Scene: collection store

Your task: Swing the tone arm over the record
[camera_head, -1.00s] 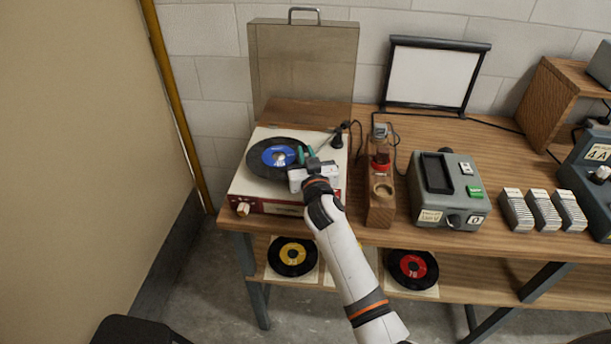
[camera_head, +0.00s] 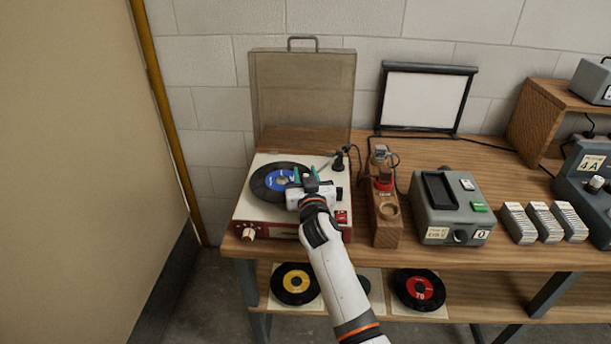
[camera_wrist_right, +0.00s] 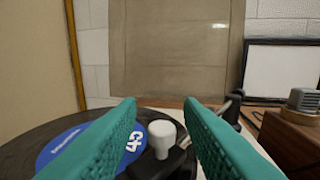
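The red and cream record player (camera_head: 268,232) stands at the left end of the wooden bench, lid raised. A black record with a blue label (camera_head: 262,186) lies on it; it also shows in the right wrist view (camera_wrist_right: 28,140). The tone arm's pivot (camera_head: 339,163) is at the player's back right. My right gripper (camera_head: 303,174) is over the record's right part. In the right wrist view its green fingers (camera_wrist_right: 160,112) are apart, with a white knob (camera_wrist_right: 162,133) on a dark block between them and gaps either side. The gripper hides much of the tone arm. My left gripper is out of view.
A wooden block with a glass and red piece (camera_head: 386,225) stands right of the player, then a grey device (camera_head: 449,224) and several slide stacks (camera_head: 518,224). A white screen (camera_head: 424,100) stands behind.

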